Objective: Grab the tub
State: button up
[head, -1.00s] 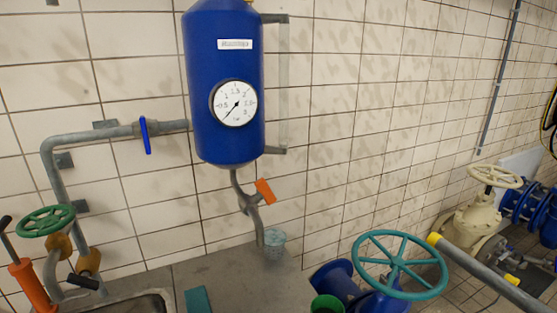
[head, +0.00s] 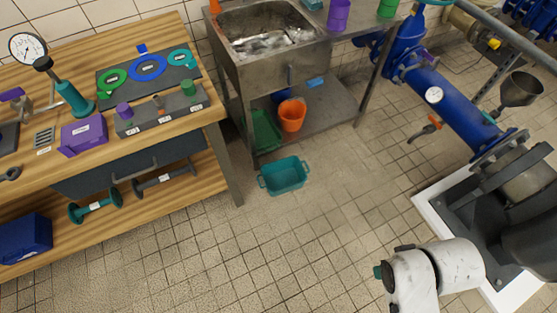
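A teal rectangular tub (head: 284,177) with a handle at each end stands on the tiled floor, near the middle of the head view. It is just in front of the sink unit and right of the workbench leg, and it looks empty. My white arm shows at the lower right. Its end, with a dark part and a small teal piece, is on the far side of open floor from the tub. The gripper's fingers cannot be made out.
A wooden workbench (head: 185,216) with tools stands left. Blue pipework (head: 450,100) and a white-edged plinth (head: 425,203) lie right. The central floor is clear.

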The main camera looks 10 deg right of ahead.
aim_at(287, 175)
jog(key=k+j, duration=0.1)
jog(key=k, duration=0.3)
jog(key=i+u, duration=0.15)
jog(key=i, duration=0.45)
jog(key=i+l+u, duration=0.2)
jog(key=i, duration=0.4)
jog(key=i+l+u, duration=0.15)
jog(key=i, duration=0.4)
